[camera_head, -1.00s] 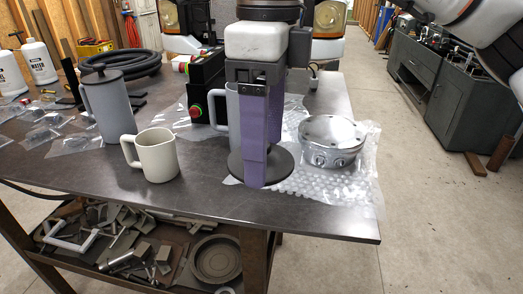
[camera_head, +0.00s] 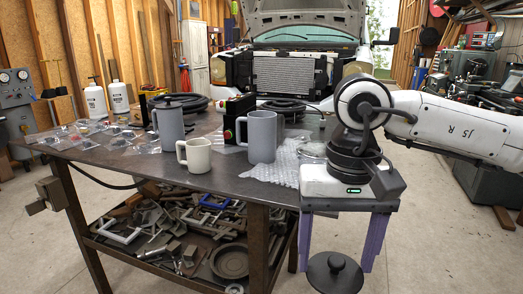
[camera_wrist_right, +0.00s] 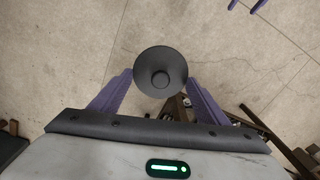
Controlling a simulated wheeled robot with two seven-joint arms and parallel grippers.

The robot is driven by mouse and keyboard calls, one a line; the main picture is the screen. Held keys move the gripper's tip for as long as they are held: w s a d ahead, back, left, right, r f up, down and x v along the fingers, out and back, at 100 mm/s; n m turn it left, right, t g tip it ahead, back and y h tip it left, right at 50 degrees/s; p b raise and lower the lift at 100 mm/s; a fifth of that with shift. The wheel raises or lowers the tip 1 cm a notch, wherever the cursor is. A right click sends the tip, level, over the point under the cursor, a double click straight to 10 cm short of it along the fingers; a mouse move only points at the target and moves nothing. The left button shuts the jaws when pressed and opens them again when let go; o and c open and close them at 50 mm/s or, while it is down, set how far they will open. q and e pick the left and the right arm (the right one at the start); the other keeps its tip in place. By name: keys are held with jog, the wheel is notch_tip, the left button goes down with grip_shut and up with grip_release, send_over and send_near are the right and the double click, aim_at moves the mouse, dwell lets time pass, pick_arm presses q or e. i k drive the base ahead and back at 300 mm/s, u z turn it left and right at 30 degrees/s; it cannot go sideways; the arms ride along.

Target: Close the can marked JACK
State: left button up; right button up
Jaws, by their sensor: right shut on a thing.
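A dark round lid (camera_head: 335,276) with a knob is between the two purple fingers of my right gripper (camera_head: 338,268), in front of the table's right end. In the right wrist view the lid (camera_wrist_right: 160,90) shows knob side up, its rim against the fingers of my gripper (camera_wrist_right: 160,78). A grey can (camera_head: 262,140) with a handle, with no lid on it, stands on the table. Another grey can (camera_head: 169,125), with a lid on, stands farther left. I cannot read JACK on either. Purple finger parts (camera_wrist_right: 246,5), probably my left gripper's, show at the wrist view's top edge.
A cream mug (camera_head: 195,156) stands left of the open grey can. Bubble wrap (camera_head: 273,171) covers the table's right end; a silver part there is partly hidden by my right arm. A black box (camera_head: 237,120) is behind. The lower shelf holds metal scrap (camera_head: 190,222).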

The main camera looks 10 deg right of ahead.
aim_at(262, 125)
jog(key=z, duration=2.35)
jog(key=i, duration=2.4)
jog(key=u, duration=3.6)
